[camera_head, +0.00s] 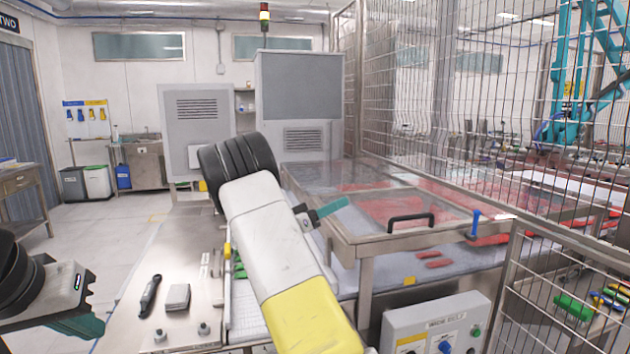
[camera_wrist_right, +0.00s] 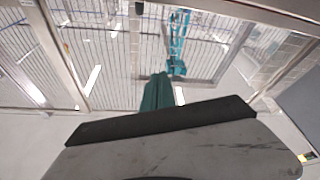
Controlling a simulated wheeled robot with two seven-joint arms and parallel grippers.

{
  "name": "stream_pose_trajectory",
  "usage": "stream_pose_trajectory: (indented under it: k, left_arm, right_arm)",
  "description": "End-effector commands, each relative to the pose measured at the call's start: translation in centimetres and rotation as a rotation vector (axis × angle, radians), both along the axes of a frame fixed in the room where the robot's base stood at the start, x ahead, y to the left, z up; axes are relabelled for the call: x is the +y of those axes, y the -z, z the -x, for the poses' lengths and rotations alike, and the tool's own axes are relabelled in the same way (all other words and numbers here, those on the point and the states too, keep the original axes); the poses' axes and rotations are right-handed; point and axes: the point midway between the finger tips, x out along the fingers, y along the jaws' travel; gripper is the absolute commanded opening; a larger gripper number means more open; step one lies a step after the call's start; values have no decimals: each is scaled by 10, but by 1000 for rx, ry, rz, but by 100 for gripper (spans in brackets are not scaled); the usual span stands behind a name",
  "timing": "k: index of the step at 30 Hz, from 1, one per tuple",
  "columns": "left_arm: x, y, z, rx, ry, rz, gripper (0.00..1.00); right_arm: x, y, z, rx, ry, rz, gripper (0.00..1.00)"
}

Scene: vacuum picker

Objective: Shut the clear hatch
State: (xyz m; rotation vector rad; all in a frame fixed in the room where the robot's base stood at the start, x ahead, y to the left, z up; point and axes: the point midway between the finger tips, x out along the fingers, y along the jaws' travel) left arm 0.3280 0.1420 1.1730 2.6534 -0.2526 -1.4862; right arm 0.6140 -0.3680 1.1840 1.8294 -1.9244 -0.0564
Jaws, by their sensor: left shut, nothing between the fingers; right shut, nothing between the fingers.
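The clear hatch (camera_head: 345,236) is a see-through panel in a metal frame over the conveyor, right of centre in the head view. Its black handle (camera_head: 410,217) stands on the front bar. I cannot tell exactly how far it is raised. My right gripper (camera_head: 332,207) has teal fingers, shut and empty, near the hatch's left side and left of the handle; contact cannot be told. Its teal fingers (camera_wrist_right: 157,92) also show in the right wrist view, against wire fencing. My left gripper (camera_head: 88,325) is shut and empty at the lower left, away from the hatch.
A wire fence (camera_head: 400,90) stands behind and right of the hatch. A control box (camera_head: 435,325) with buttons is below it. A dark tool (camera_head: 150,296) and a grey block (camera_head: 178,297) lie on the steel bench at left. Red pieces (camera_head: 432,264) lie on the conveyor.

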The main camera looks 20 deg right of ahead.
Motion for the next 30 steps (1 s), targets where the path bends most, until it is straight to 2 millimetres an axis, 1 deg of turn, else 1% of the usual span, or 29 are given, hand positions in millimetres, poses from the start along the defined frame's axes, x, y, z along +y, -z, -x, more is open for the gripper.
stream_pose_trajectory:
  k: [1, 3, 6, 12, 26, 30]
  left_arm:
    - [0, 0, 0, 0, 0, 0, 0]
    - [0, 0, 0, 0, 0, 0, 0]
    - [0, 0, 0, 0, 0, 0, 0]
    - [0, 0, 0, 0, 0, 0, 0]
    - [0, 0, 0, 0, 0, 0, 0]
    - [0, 0, 0, 0, 0, 0, 0]
  right_arm:
    - [0, 10, 0, 3, 0, 1, 0]
    - [1, 20, 0, 3, 0, 0, 0]
    - [1, 31, 1, 2, -1, -1, 0]
    - [1, 41, 1, 0, -1, -2, 0]
    - [1, 42, 1, 0, -1, -1, 0]
    - [3, 32, -3, -3, -1, -2, 0]
